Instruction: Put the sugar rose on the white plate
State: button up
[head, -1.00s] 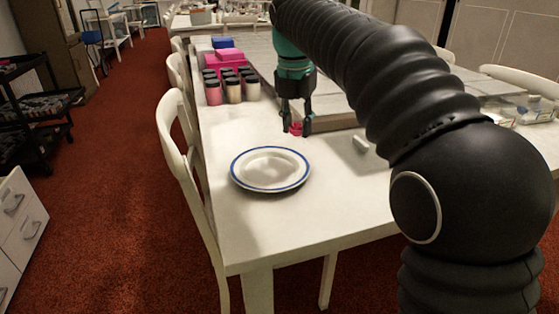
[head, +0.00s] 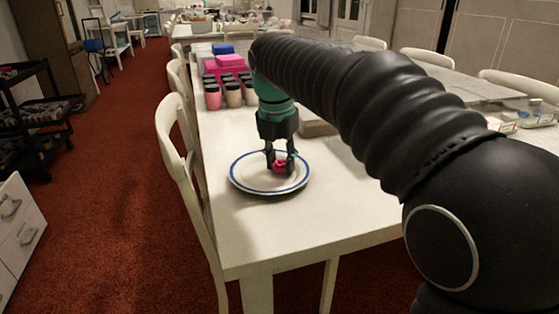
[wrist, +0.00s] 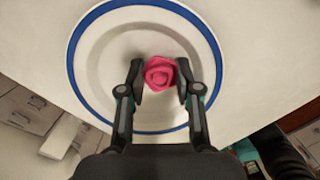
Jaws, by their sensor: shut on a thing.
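The sugar rose (head: 280,165) is small and pink-red. It also shows in the wrist view (wrist: 160,72) between my two fingertips. My gripper (head: 280,168) is shut on the rose, with a finger on each side of it; it also shows in the wrist view (wrist: 158,80). The white plate (head: 243,178) has a blue rim line and lies flat near the table's left edge. It also fills much of the wrist view (wrist: 84,62). The rose is over the middle of the plate. I cannot tell whether it touches the plate.
Several jars (head: 233,94) with dark lids stand behind the plate, with a pink box (head: 228,61) and a blue box (head: 222,48) beyond. A white chair (head: 177,130) stands at the table's left side. The white table (head: 300,228) is clear in front of the plate.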

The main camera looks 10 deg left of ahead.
jog(key=shift+f, duration=0.1)
jog(key=o, duration=0.5)
notch_tip(320, 180, up, 12)
jog(key=s+p, duration=0.1)
jog(key=p, duration=0.1)
jog(key=shift+s+a+p, duration=0.2)
jog(key=shift+s+p, duration=0.1)
jog(key=shift+s, duration=0.1)
jog(key=shift+d, duration=0.1)
